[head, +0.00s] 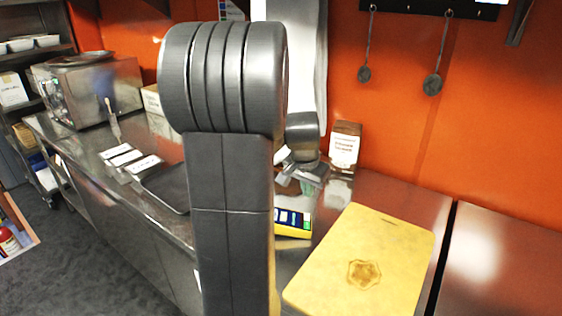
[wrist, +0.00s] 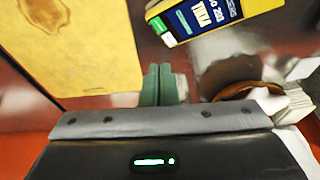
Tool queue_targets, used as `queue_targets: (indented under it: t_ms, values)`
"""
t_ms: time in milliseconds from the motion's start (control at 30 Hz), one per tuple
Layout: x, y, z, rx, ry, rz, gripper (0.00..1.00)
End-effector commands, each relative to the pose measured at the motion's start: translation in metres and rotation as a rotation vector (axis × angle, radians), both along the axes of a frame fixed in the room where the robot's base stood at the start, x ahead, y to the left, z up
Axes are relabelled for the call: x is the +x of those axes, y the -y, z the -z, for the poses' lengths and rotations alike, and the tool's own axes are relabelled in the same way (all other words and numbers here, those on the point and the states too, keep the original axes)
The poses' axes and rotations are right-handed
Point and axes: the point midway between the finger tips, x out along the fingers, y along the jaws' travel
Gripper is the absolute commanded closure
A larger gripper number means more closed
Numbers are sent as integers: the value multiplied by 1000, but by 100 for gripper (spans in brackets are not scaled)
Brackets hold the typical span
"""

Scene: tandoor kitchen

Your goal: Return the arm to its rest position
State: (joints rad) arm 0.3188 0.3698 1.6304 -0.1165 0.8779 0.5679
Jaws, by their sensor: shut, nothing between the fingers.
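My arm stands upright in the middle of the head view and hides part of the counter behind it. My gripper (wrist: 160,85) shows in the wrist view as two green fingers, closed together with nothing between them. It is above the counter, between the yellow board (head: 375,245) and a yellow packet with a blue label (head: 292,222). The board also shows in the wrist view (wrist: 85,55), and so does the packet (wrist: 203,18). In the head view the gripper is small and partly hidden behind my arm.
A brown and white package (head: 345,146) stands against the orange wall. Two ladles (head: 432,82) hang from a rail. A metal oven-like box (head: 92,90) and a dark tray (head: 165,186) are on the left counter. The right steel counter (head: 505,260) is bare.

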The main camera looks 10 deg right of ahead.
Motion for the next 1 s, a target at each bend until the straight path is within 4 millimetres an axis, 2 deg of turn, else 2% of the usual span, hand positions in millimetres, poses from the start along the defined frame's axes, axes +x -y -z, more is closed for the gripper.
queue_targets:
  t_ms: [267,700,1000]
  values:
    - [5,4,25,1,-5,1,100]
    - [19,16,91,1,-3,2,100]
    - [10,14,52,7,-16,4,100]
